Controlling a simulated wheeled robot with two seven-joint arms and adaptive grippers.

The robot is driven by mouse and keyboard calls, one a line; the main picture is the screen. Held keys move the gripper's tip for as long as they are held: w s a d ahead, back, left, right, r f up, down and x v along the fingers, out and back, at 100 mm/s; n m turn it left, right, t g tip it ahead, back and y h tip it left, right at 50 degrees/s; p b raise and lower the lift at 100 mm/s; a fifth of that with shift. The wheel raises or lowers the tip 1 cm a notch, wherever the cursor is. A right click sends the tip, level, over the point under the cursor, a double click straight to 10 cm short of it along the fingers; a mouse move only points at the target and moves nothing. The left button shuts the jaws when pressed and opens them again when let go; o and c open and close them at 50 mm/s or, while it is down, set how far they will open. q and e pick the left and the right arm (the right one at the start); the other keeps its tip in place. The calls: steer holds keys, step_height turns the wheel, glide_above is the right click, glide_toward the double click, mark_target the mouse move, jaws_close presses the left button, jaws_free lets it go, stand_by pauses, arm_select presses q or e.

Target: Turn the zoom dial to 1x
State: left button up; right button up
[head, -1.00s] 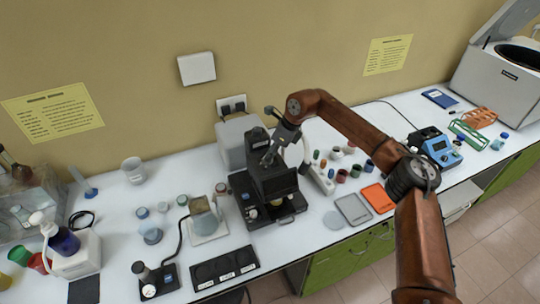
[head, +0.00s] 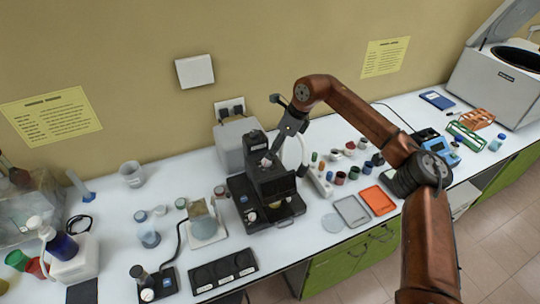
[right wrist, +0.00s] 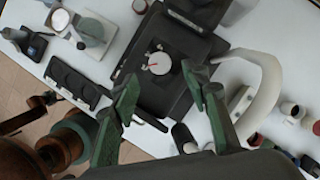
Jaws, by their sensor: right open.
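The zoom dial is a round pale knob (right wrist: 164,64) with a red mark on its left side, set on top of a black microscope-like instrument (right wrist: 150,98). Its scale labels are too small to read. In the head view the instrument (head: 262,188) stands upright at mid-bench, and the dial (head: 266,161) is a small pale spot on its top. My right gripper (right wrist: 159,80) is open, its two green fingers apart, with the dial between and beyond the tips. In the head view the right gripper (head: 274,150) hangs just above the dial. My left gripper is out of view.
A pale box (head: 238,140) stands behind the instrument. A beaker on a white plate (head: 208,227) is to its left. A black tray (head: 222,270) lies in front left. Small jars and an orange tray (head: 377,200) lie to the right. A curved white tube (right wrist: 266,92) is close beside the right finger.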

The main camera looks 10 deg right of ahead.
steer(key=v, duration=0.5)
steer(key=shift+d+r, duration=0.1)
steer(key=shift+r, duration=0.2)
